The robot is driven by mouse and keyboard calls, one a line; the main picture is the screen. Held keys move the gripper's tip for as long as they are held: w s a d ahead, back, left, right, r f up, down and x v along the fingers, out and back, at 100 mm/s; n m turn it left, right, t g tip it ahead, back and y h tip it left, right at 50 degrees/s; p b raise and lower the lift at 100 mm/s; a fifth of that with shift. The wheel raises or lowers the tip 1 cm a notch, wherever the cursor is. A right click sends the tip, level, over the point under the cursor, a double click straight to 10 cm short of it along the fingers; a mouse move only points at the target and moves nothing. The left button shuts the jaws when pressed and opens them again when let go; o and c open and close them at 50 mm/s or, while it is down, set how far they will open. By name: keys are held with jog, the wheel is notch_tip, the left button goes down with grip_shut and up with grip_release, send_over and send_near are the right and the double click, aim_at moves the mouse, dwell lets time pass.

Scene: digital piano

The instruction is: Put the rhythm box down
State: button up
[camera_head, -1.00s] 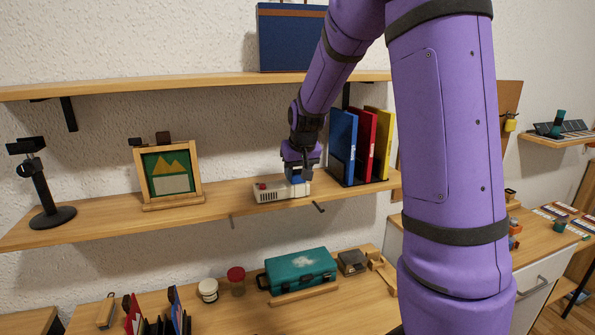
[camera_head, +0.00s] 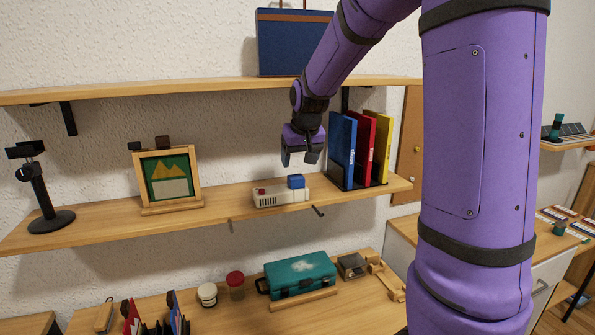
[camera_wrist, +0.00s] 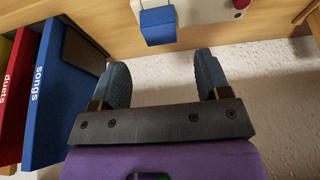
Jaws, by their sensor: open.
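The rhythm box (camera_head: 276,198) is a small pale grey box with a red knob at its left end and a blue block (camera_head: 296,181) at its right end. It rests on the middle wooden shelf (camera_head: 110,218), between the framed picture and the folders. My gripper (camera_head: 301,161) is above the box, apart from it, open and empty. In the wrist view my gripper's two fingers (camera_wrist: 163,82) are spread with nothing between them. The box (camera_wrist: 200,8) shows at the top edge there, with its blue block (camera_wrist: 158,25) just beyond the fingertips.
Blue, red and yellow folders (camera_head: 362,148) stand in a black holder close to the right of the box. A framed picture (camera_head: 168,178) and a black stand (camera_head: 42,190) are to the left. An upper shelf (camera_head: 180,88) runs above. A teal case (camera_head: 300,274) lies below.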

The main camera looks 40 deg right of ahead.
jog(key=s+a+r+n+y, duration=0.1)
jog(key=s+a+r, duration=0.3)
jog(key=s, duration=0.4)
jog(key=s+a+r+n, duration=0.1)
jog(key=s+a+r, duration=0.4)
jog(key=s, duration=0.2)
jog(key=s+a+f, duration=0.1)
jog(key=s+a, duration=0.1)
jog(key=s, duration=0.5)
jog(key=s+a+f+n, duration=0.1)
jog(key=s+a, duration=0.2)
jog(key=s, duration=0.4)
jog(key=shift+s+f+t, duration=0.15)
jog(key=shift+f+t, duration=0.25)
jog(key=shift+d, duration=0.1)
